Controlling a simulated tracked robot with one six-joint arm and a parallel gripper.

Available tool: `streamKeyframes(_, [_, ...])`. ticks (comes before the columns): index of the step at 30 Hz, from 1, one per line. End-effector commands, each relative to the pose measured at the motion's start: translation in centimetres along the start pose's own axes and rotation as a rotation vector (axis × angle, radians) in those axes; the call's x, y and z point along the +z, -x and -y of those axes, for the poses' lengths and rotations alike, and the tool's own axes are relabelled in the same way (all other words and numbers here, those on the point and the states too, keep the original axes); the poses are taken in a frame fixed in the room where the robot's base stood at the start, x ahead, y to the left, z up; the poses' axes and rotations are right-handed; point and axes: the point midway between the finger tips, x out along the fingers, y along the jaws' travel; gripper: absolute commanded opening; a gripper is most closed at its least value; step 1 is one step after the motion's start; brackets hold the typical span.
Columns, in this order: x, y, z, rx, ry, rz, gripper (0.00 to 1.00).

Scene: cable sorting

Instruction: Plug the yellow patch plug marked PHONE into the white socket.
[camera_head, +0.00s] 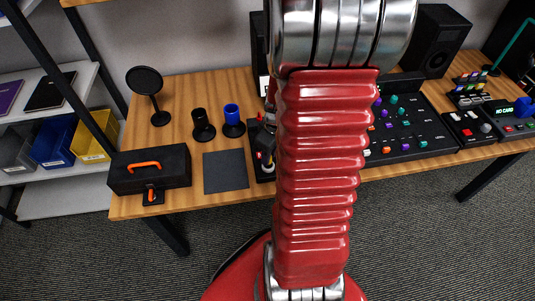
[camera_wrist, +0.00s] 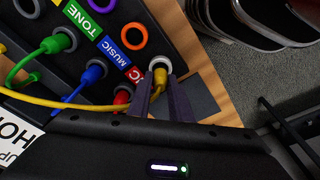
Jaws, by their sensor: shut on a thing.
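In the wrist view a yellow plug (camera_wrist: 159,78) sits between the fingertips of my gripper (camera_wrist: 157,92), which is shut on it. Its yellow cable (camera_wrist: 45,103) runs off to the left. The plug's tip is over the white socket ring (camera_wrist: 168,64) at the panel's edge. I cannot tell how deep the tip is in the socket. No PHONE marking is readable on the plug. In the head view my red arm hides the gripper and most of the patch panel (camera_head: 262,165).
An orange ring socket (camera_wrist: 133,36) is close to the white one. A dark mat (camera_head: 226,171) and a black toolbox (camera_head: 150,171) lie left of the panel.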

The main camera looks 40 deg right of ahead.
Motion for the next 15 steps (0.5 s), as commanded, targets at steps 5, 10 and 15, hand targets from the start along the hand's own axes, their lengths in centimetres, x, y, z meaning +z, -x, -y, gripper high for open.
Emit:
streamKeyframes(5, [0.05,-0.35,0.01,0.000,0.000,0.000,0.00])
streamKeyframes(10, [0.08,-0.61,0.01,0.000,0.000,0.000,0.00])
streamKeyframes(15, [0.08,-0.67,0.00,0.000,0.001,0.000,0.00])
